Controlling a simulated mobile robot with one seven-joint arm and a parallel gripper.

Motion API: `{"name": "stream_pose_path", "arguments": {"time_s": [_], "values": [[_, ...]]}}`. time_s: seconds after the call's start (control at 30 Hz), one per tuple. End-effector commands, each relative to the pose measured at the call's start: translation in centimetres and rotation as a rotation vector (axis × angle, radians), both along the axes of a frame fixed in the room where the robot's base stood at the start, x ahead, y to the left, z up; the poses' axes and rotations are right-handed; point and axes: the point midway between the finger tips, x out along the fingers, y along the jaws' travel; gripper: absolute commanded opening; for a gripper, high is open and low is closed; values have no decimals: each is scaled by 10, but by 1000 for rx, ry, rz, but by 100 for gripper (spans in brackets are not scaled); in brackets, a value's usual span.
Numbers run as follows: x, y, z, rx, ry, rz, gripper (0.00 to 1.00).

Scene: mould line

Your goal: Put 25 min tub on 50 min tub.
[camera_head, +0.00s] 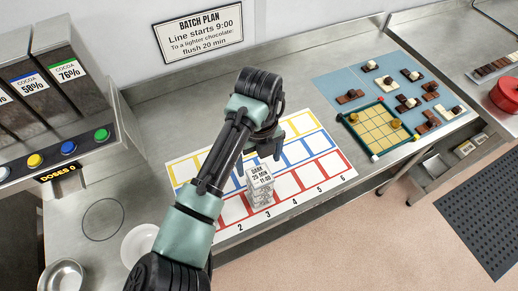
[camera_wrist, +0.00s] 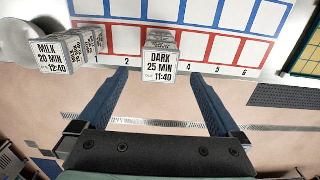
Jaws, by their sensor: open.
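The 25 min tub (camera_wrist: 160,66), labelled DARK 25 MIN 11:40, shows in the wrist view between the finger lines of my gripper (camera_wrist: 157,78). In the head view the 25 min tub (camera_head: 261,177) is on top of a stack in the front red row, near number 3. My gripper (camera_head: 272,147) is open and empty, above the mat close to this stack. The labels on the tubs below (camera_head: 262,197) are too small to read. I cannot make out which tub is the 50 min one.
A MILK 20 MIN 12:40 tub (camera_wrist: 57,55) stands left in the wrist view, with other tubs (camera_wrist: 92,42) beside it; my arm hides them in the head view. A white bowl (camera_head: 139,243) is at the front left. A gridded tray (camera_head: 380,130) and chocolates are at right.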

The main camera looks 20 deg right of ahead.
Motion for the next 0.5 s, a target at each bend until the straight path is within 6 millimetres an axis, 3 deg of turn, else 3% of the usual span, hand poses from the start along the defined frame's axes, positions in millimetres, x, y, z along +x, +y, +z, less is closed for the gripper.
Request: {"name": "stream_pose_path", "arguments": {"time_s": [0.2, 0.5], "values": [[1, -1, 39, 0, -3, -1, 100], [0, 0, 59, 0, 1, 0, 100]]}}
